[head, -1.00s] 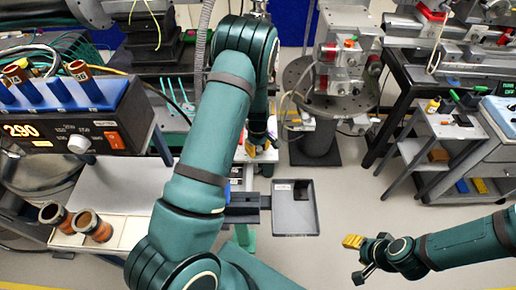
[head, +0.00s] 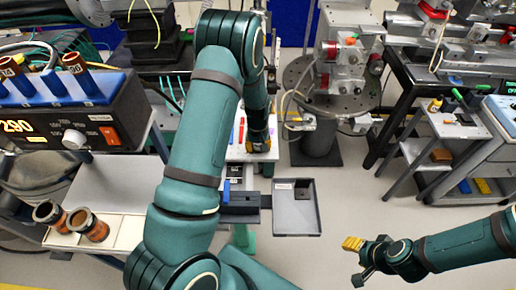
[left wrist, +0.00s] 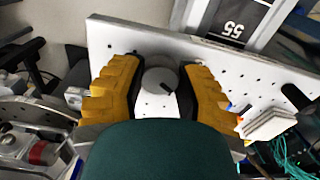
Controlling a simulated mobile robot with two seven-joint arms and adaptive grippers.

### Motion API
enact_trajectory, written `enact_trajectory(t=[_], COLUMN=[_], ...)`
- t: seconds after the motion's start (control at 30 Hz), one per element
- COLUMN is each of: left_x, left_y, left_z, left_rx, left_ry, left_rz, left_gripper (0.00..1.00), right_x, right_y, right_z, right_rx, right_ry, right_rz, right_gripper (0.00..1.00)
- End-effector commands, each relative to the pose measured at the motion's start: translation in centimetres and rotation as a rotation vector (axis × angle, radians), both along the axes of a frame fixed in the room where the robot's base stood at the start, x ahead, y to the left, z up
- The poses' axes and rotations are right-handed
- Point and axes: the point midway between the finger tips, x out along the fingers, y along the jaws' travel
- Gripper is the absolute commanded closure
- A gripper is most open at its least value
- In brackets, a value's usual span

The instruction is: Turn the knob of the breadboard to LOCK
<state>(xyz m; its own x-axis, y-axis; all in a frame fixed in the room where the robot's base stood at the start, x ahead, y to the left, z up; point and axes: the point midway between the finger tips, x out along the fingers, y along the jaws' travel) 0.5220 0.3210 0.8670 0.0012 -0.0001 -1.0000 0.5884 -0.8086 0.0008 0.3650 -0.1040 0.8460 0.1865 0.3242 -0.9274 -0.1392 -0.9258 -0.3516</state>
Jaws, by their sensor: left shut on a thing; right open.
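The white breadboard (head: 234,152) lies beyond my left arm in the head view, partly hidden by it. In the left wrist view the perforated breadboard (left wrist: 215,62) carries a round grey knob (left wrist: 158,80) with a short dark mark toward its lower right. My left gripper (left wrist: 160,90) has its yellow fingers on either side of the knob and is shut on it. In the head view the left gripper (head: 260,146) points down at the board and hides the knob. No LOCK lettering is readable. My right gripper (head: 356,258) is open and empty, over the floor.
A grey tray (head: 296,222) sits in front of the breadboard. A control box (head: 75,115) reading 290 and two copper-coloured cylinders (head: 88,226) stand at the left. A round pedestal (head: 318,140) rises right of the board. Open floor lies around the right gripper.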

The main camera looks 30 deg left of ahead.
Motion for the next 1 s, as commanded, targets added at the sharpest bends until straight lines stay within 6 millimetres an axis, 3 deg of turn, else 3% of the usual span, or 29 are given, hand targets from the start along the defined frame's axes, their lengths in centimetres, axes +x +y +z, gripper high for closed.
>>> enact_trajectory(t=[0.4,1.0], left_x=[-0.2,-0.2], left_y=[0.0,0.1], left_z=[-0.3,-0.2], left_rx=[-0.003,-0.002], left_ry=[0.003,0.004], left_rz=[-0.397,-0.894], left_gripper=[1.0,1.0], right_x=[0.0,-0.5], right_y=[0.1,0.2], right_z=[-2.0,-3.5], right_rx=[-0.004,-0.001], right_ry=[0.0,0.013], right_rz=[0.0,0.01], right_gripper=[0.53,0.53])
